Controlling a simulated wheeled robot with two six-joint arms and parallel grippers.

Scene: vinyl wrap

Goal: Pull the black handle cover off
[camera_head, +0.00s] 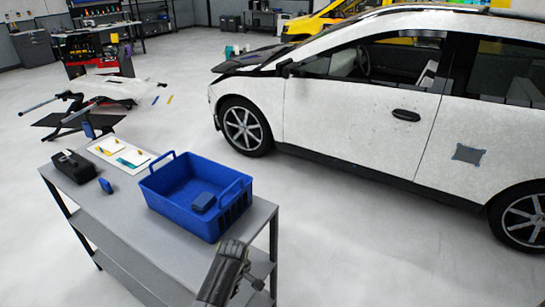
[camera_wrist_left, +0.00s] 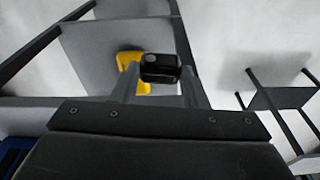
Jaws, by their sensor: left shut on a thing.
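The black handle cover (camera_head: 406,115) sits on the white car's front door (camera_head: 370,120) in the head view. A dark arm part of mine (camera_head: 222,275) is at the bottom centre, well away from the car. In the left wrist view my left gripper (camera_wrist_left: 160,72) is shut on a small black block-like thing (camera_wrist_left: 160,66). A yellow piece (camera_wrist_left: 132,62) shows beside it; I cannot tell whether the two are joined. The handle is not in the wrist view. My right gripper is not in view.
A grey table (camera_head: 125,215) stands at the lower left, with a blue basket (camera_head: 165,200) holding a dark blue block (camera_head: 203,201). A white sheet with small tools (camera_head: 118,154) and a black box (camera_head: 72,166) lie beside it. Floor between table and car (camera_head: 340,225) is clear.

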